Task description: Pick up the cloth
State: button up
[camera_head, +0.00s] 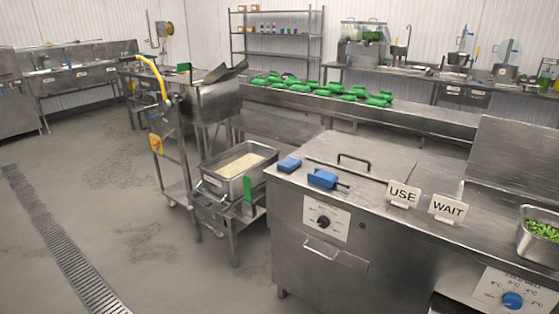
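Two small blue items lie on the steel counter (418,170) near its left edge. The flat, folded-looking blue item (289,165) may be the cloth, but it is too small to tell for certain. The second blue item (322,179) is blockier, with a dark rod or handle at its side. Both rest on the counter top with nothing on them. My gripper is not in view.
A long dark rod and a black handle (354,160) lie behind the blue items. USE (403,194) and WAIT (448,208) signs stand to the right. A rice pan (218,185) stands at left; a pan of green food (533,250) is at far right. Open floor lies left.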

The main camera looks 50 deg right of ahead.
aim_at(290, 163)
jog(key=z, duration=0.2)
jog(key=i, duration=1.35)
jog(key=z, duration=0.15)
